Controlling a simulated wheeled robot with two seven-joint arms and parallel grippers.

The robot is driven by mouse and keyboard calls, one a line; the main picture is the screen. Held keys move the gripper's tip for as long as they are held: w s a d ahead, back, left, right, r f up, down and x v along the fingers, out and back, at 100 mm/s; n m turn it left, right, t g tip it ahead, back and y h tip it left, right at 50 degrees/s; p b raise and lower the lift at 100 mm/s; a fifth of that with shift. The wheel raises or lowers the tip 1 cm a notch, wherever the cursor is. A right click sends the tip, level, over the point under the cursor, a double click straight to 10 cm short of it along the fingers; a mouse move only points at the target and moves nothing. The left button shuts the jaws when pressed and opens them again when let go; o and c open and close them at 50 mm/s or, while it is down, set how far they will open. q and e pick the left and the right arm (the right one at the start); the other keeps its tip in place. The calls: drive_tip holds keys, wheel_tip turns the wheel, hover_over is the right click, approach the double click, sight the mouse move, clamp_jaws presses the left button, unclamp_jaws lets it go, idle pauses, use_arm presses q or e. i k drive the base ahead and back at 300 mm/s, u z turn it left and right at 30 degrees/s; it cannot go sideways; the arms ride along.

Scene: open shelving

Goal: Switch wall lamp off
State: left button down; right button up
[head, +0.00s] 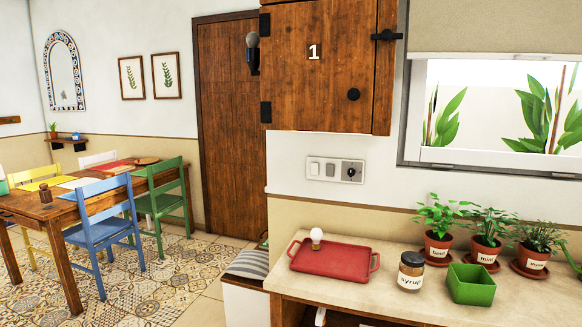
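A wall lamp (253,52) with a dark bracket and a greyish round bulb sticks out beside the wooden door, left of the wall cabinet. Its bulb shows no clear glow. A switch panel (336,169) is on the white wall below the cabinet. It has a light rocker switch (315,168) at left, a grey one (331,170) in the middle and a dark round knob or socket (351,172) at right. I cannot tell the position of the switches. Neither of my grippers is in view.
The counter (400,297) below the panel holds a red tray (333,261) with a white bulb (316,236), a syrup jar (411,270), a green box (471,284) and potted herbs (438,247). The cabinet (330,66) juts out above. A table with chairs is at left.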

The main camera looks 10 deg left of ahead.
sight(314, 166)
drive_tip(key=z, duration=0.05)
drive_tip(key=i, duration=1.2)
drive_tip(key=z, duration=0.65)
